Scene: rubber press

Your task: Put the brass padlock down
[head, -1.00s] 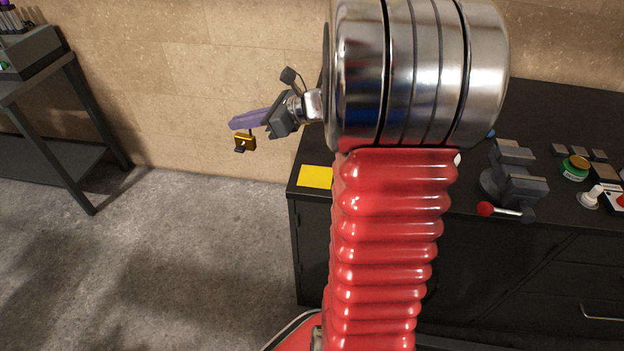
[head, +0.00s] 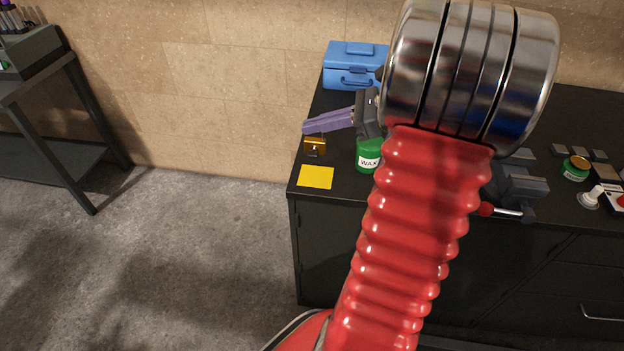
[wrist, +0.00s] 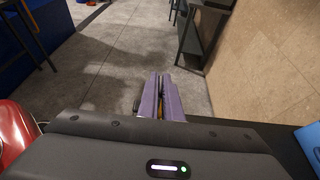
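The brass padlock (head: 315,147) hangs just under the purple fingertips of my gripper (head: 308,127) in the head view, over the left end of the black bench. My gripper is shut on it. In the wrist view the two purple fingers (wrist: 162,80) are close together, and only a sliver of the padlock (wrist: 160,113) shows between and below them. A yellow square (head: 316,177) lies on the bench top, nearer the front edge than the padlock appears. I cannot tell whether the padlock touches the bench.
A green wax tin (head: 368,157) stands right of the padlock, close to my gripper. A blue toolbox (head: 350,66) is behind. A red-knobbed lever (head: 487,209) is farther right. The bench (head: 300,190) ends just left of the yellow square, with open floor beyond.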

